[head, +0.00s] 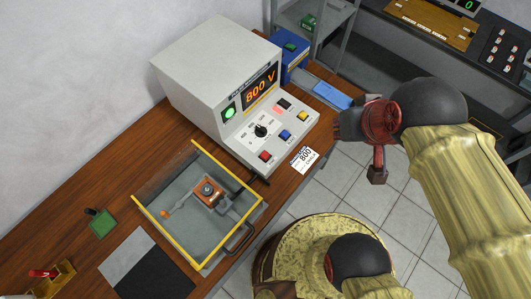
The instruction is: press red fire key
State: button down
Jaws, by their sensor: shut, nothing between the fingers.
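A white box-shaped power unit (215,75) stands on the wooden bench, with an orange display reading 800 V (260,86) and a lit green round lamp (229,112). Its sloped panel carries a red key (265,156) at the front left, a blue key (285,134), a yellow key (303,116), a black key (285,103), a pinkish-red lit patch (277,110) and a black dial (260,131). My gripper (345,122) is in the air right of the panel, apart from every key. Its fingers are small and dark in this view and look shut and empty.
A yellow-edged clear-walled tray (150,214) with an orange-and-metal device (207,191) stands in front of the unit. A white card marked 800 (303,158) lies by the panel's front edge. A blue box (292,52) stands behind. The space above the panel is clear.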

aim_at(264, 155)
jog(key=k+z, duration=0.25)
jog(key=k, duration=0.75)
